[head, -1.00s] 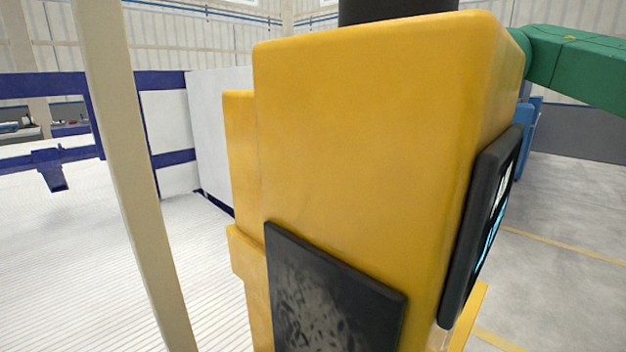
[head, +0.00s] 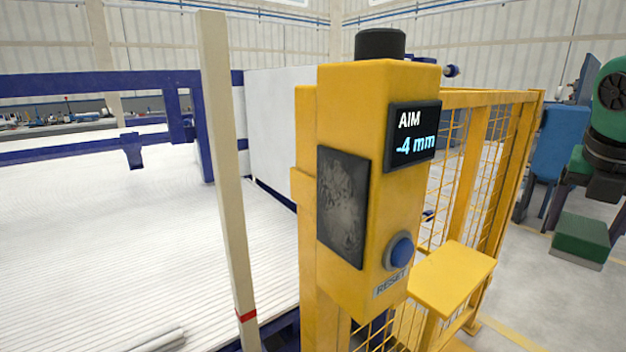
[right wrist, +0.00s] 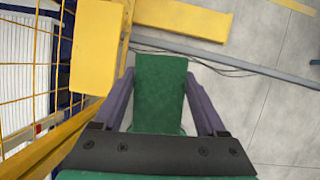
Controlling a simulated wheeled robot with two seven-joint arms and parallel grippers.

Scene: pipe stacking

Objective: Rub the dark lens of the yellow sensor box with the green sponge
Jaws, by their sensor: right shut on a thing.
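The yellow sensor box (head: 378,178) stands upright in the middle of the head view. Its dark lens (head: 342,206) is on the left-hand face, with pale grey smudges. My right gripper (head: 586,222) is at the far right of the head view, well apart from the box. In the right wrist view its purple fingers (right wrist: 160,90) are shut on the green sponge (right wrist: 158,112), which sticks out between them. The sponge (head: 582,238) also shows at the right of the head view, clear of the lens. My left gripper is not in view.
A display (head: 414,133) reads "AIM -4 mm", above a blue reset button (head: 400,251). A cream post (head: 225,180) stands left of the box. A yellow mesh fence (head: 470,180) and yellow shelf (head: 452,277) lie to its right, between box and sponge.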

